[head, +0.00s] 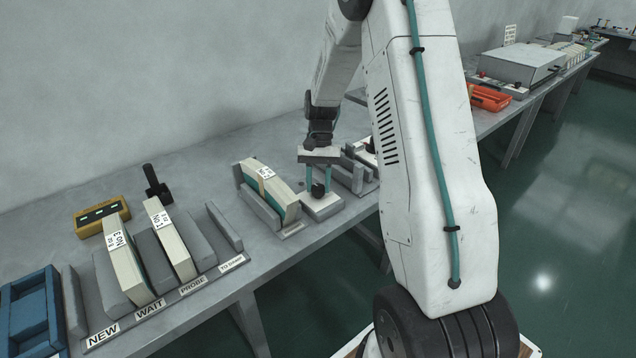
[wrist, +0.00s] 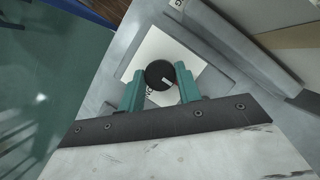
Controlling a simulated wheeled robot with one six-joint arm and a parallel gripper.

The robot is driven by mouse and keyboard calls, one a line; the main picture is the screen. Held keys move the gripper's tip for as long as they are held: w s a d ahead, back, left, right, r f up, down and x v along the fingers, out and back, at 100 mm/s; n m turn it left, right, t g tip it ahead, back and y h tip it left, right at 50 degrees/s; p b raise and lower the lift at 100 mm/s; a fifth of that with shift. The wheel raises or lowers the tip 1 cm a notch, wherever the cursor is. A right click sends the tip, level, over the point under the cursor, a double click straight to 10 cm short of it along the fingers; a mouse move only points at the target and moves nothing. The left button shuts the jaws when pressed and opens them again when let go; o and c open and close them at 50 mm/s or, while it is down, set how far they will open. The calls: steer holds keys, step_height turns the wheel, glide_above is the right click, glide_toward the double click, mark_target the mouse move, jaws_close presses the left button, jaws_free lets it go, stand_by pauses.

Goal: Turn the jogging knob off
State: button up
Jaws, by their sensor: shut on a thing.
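The jogging knob (wrist: 158,72) is a round black knob with a short white mark, on a pale plate (wrist: 150,48) with partly hidden lettering. In the wrist view the mark points towards the lower right. My gripper (wrist: 160,71) has its two teal fingers on either side of the knob and is shut on it. In the head view my gripper (head: 318,180) points down at the dark knob (head: 318,190) on a small light box (head: 322,207) near the bench's front edge. The lettering is too hidden to read.
A grey rack (head: 292,229) with a cream block (head: 270,184) stands just left of the box. Further left is a rack labelled NEW, WAIT and PROBE (head: 192,286), a yellow device (head: 101,212) and a blue bin (head: 30,318). Grey upright plates stand close on the right.

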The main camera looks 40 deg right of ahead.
steer(key=o, duration=1)
steer(key=v, duration=0.7)
steer(key=shift+r, duration=0.35)
steer(key=shift+w+d, duration=0.1)
steer(key=s, duration=0.2)
steer(key=a, duration=0.1)
steer(key=shift+s+f+n+g, duration=0.3)
steer(key=shift+s+f+n, duration=0.1)
steer(key=s+a+r+n+t+h, duration=0.1)
steer(key=s+a+r+n, duration=0.1)
steer(key=s+a+r, duration=0.3)
steer(key=s+a+r+n+t+h, duration=0.1)
steer(key=s+a+r, duration=0.4)
steer(key=s, duration=0.8)
steer(key=s+a+r+n+t+h, duration=0.1)
steer(key=s+a+r+n+t, duration=0.2)
steer(key=s+a, duration=0.5)
step_height(320, 180, up, 3)
steer(key=shift+s+a+f+n, duration=0.2)
steer(key=shift+s+n, duration=0.45)
steer(key=shift+n, duration=0.15)
